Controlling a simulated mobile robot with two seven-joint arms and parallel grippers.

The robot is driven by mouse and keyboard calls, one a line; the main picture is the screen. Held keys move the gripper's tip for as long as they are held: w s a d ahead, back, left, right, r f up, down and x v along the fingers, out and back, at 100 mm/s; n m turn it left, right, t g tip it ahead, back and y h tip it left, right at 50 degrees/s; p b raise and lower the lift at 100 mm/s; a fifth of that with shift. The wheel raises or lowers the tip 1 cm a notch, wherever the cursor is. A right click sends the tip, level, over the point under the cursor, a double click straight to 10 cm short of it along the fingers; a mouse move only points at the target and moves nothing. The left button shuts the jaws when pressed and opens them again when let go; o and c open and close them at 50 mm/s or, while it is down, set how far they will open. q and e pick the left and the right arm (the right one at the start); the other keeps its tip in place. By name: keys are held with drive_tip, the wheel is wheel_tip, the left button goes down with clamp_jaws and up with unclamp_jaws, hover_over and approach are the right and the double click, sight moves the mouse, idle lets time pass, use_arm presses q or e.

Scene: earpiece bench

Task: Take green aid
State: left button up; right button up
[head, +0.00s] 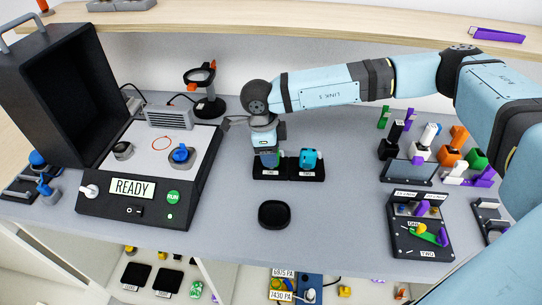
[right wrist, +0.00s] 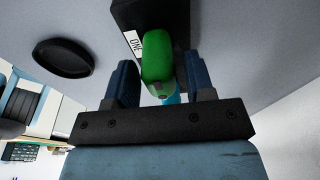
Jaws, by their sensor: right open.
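The green aid (right wrist: 157,58) stands at the black holder marked ONE (right wrist: 128,14) in the right wrist view. My right gripper (right wrist: 161,75) is open, with its two dark blue fingers on either side of the green aid and a gap on each side. In the head view the right gripper (head: 269,158) points down over the left pad of the black holder (head: 272,176) and hides most of the green aid. A teal aid (head: 311,158) sits on the right pad, and a bit of it shows behind the green one in the wrist view. My left gripper is not in view.
A round black dish (head: 274,214) lies in front of the holder. A tester box (head: 140,187) reading READY, with its lid open, stands at the left. A dark panel (head: 420,226) and several coloured pieces stand at the right. Grey bench is clear around the dish.

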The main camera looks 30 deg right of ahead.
drive_tip(key=c, duration=0.8)
wheel_tip(320, 180, up, 10)
drive_tip(key=p, duration=0.4)
drive_tip(key=shift+f+p, duration=0.15)
drive_tip(key=shift+p, duration=0.2)
drive_tip(key=shift+r, duration=0.2)
